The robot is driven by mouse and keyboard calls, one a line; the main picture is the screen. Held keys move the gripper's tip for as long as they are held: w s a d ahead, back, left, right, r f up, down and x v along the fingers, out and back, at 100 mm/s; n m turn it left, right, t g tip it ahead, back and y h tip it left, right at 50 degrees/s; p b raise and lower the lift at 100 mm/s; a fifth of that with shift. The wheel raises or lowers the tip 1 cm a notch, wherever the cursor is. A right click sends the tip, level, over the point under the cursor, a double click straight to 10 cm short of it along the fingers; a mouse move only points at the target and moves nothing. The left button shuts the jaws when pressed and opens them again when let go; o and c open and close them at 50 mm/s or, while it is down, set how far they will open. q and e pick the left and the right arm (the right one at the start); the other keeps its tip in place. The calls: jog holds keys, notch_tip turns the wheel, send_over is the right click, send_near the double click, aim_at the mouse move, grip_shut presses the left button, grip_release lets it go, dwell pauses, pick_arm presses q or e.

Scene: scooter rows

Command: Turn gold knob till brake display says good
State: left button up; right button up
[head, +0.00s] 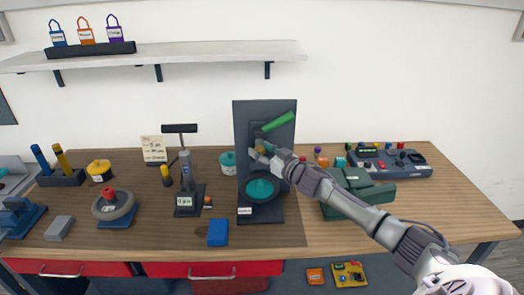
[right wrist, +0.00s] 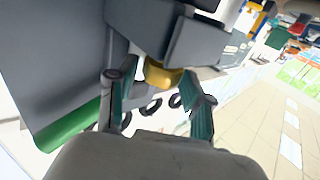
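The gold knob (head: 261,149) sits on a dark upright panel (head: 246,114), below a green lever (head: 279,121) and above a teal disc (head: 261,189). My right gripper (head: 264,156) is at the panel, partly covering the knob. In the right wrist view the gold knob (right wrist: 161,74) lies between the two fingers of my right gripper (right wrist: 153,84). The fingers stand apart, with a gap visible at the knob's left side. A small label (head: 245,211) is on the panel's base; its text is too small to read. My left gripper is out of view.
A dark green block-like fixture (head: 352,190) stands right of the panel, under my right arm. A console (head: 390,160) with a lit display is behind it. A scooter stem (head: 187,175) and a blue block (head: 218,232) are left of the panel. A shelf (head: 200,52) hangs above.

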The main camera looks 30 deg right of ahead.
jog(key=c, duration=0.7)
jog(key=shift+c, duration=0.2)
jog(key=shift+h, duration=0.4)
jog(key=shift+a+f+m+h, duration=0.1)
jog(key=shift+a+m+h, duration=0.1)
jog(key=shift+m+h, duration=0.45)
jog(key=m+h+b, duration=0.2)
jog(key=h, duration=0.1)
jog(key=shift+a+f, duration=0.1)
jog(key=m+h+b, duration=0.2)
jog(key=h, duration=0.1)
jog(key=shift+g, duration=0.3)
jog(key=shift+m+g+h+b, duration=0.3)
jog(key=shift+m+h+b, duration=0.05)
jog(key=shift+h+b, duration=0.35)
jog(key=shift+r+h, duration=0.25)
